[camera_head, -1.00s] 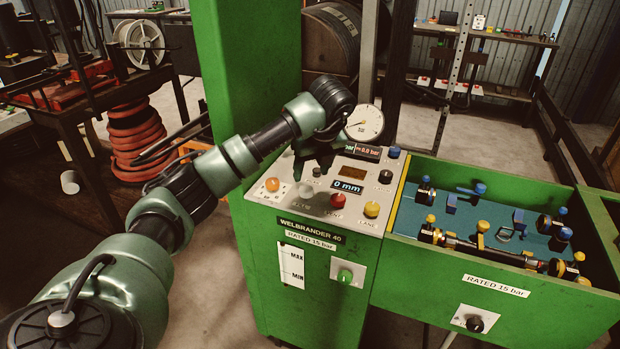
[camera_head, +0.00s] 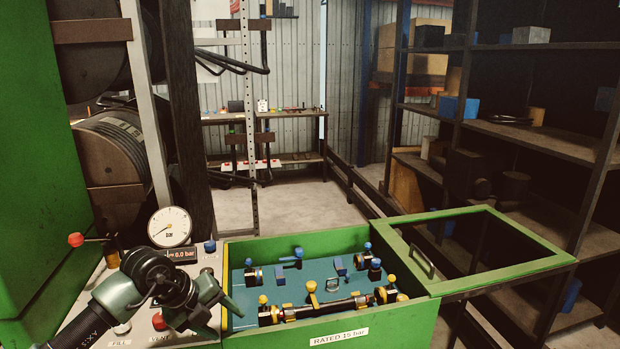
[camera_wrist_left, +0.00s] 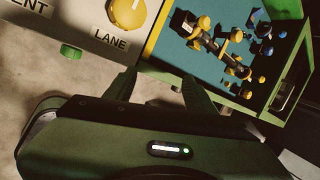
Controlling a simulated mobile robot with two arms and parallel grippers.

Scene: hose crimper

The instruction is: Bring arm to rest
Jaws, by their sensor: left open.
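My left gripper (camera_head: 218,309) is over the right part of the control panel (camera_head: 84,279) of the green machine, at the lower left of the head view. In the left wrist view its two fingers (camera_wrist_left: 161,84) are spread apart with nothing between them. A yellow knob (camera_wrist_left: 128,14) marked LANE lies just beyond the fingers there. In the head view my arm hides much of the panel, but a red button (camera_head: 158,321) shows beside the wrist. My right gripper is in neither view.
A pressure gauge (camera_head: 169,227) stands at the panel's back, near my wrist. A green box (camera_head: 395,322) right of the panel holds a hose assembly (camera_head: 318,308) and several clamps; its framed lid (camera_head: 530,264) extends right. Dark shelves (camera_head: 520,140) fill the right. Open floor (camera_head: 290,205) lies behind.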

